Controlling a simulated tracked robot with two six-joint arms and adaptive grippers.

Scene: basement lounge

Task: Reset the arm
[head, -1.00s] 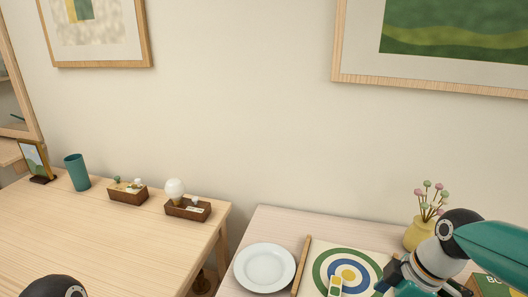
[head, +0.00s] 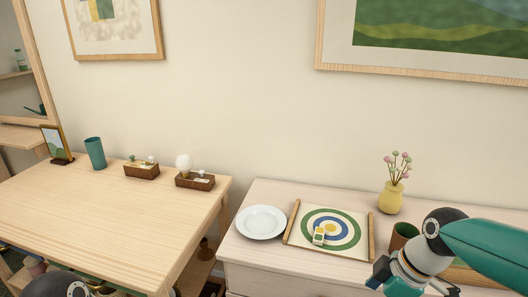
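My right arm (head: 425,250) comes in from the right, with a teal upper link and a silver joint with a black cap. It is in front of the right part of the pale cabinet. Of my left arm, only a dark rounded joint (head: 56,285) shows at the bottom left.
The pale cabinet (head: 275,275) bears a white plate (head: 261,222), a tray (head: 289,222) with a target pattern and a small object (head: 319,236), a yellow vase (head: 390,197) and a brown cup (head: 403,235). A wooden table (head: 100,220) stands left, its middle clear.

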